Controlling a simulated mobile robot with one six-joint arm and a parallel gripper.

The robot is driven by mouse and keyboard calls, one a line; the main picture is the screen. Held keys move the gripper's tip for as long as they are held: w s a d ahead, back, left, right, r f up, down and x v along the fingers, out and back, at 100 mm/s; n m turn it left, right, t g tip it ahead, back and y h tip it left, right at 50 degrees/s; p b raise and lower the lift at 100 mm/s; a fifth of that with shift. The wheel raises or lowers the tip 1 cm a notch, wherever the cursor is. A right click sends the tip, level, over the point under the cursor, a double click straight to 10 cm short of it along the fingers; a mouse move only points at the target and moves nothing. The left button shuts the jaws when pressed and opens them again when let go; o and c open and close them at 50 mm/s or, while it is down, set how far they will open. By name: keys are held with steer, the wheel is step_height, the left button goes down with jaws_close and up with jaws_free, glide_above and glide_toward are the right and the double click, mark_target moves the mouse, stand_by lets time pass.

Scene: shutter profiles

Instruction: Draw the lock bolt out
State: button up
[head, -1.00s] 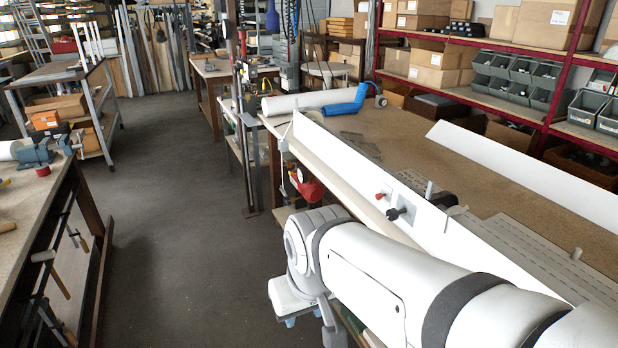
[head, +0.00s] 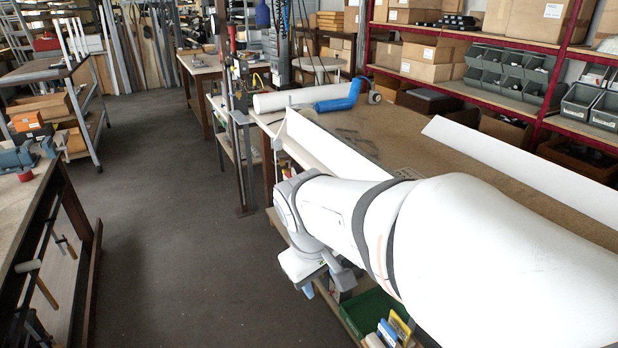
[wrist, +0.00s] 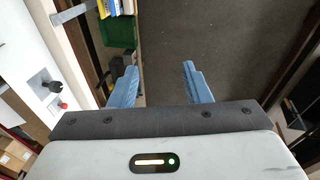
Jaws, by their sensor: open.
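A black knob (wrist: 48,86) stands out from the white profile face at the left of the wrist view. It may be the lock bolt's handle, but the bolt itself cannot be made out. A small red knob (wrist: 64,106) sits just below it. My gripper (wrist: 159,67) is open and empty, its two blue fingers apart over the dark floor. The black knob lies to the left of the fingers, well clear of them. In the head view a blue fingertip (head: 308,290) shows below my wrist, beside the bench edge. My arm hides the knobs there.
A white profile (head: 335,147) runs along the bench's near edge; another white profile (head: 530,160) lies farther right. A green bin (head: 372,310) sits below the bench edge. A grey bar (wrist: 75,13) juts out near the wrist view's top left. The floor aisle (head: 165,230) is clear.

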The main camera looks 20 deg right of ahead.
steer(key=w+d+f+n+g+h, duration=0.1)
steer(key=w+d+f+n+h, duration=0.25)
steer(key=w+d, duration=0.45)
steer(key=w+d+f+n+h, duration=0.2)
steer(key=w+d+n+h, duration=0.3)
steer(key=w+d, duration=0.4)
steer(key=w+d+f+n+g+h, duration=0.1)
steer(key=w+d+f+n+h, duration=0.3)
steer(key=w+d, duration=0.4)
steer(key=w+d+f+n+t+h, duration=0.3)
steer(key=w+d+f+n, duration=0.25)
steer(key=w+n, duration=0.2)
steer(key=d, duration=0.2)
steer(key=w+d, duration=0.1)
steer(key=d, duration=0.1)
steer(key=w+d+p, duration=0.1)
steer(key=d, duration=0.1)
steer(key=shift+d+f, duration=0.15)
steer(key=shift+d, duration=0.2)
steer(key=shift+c, duration=0.5)
jaws_close()
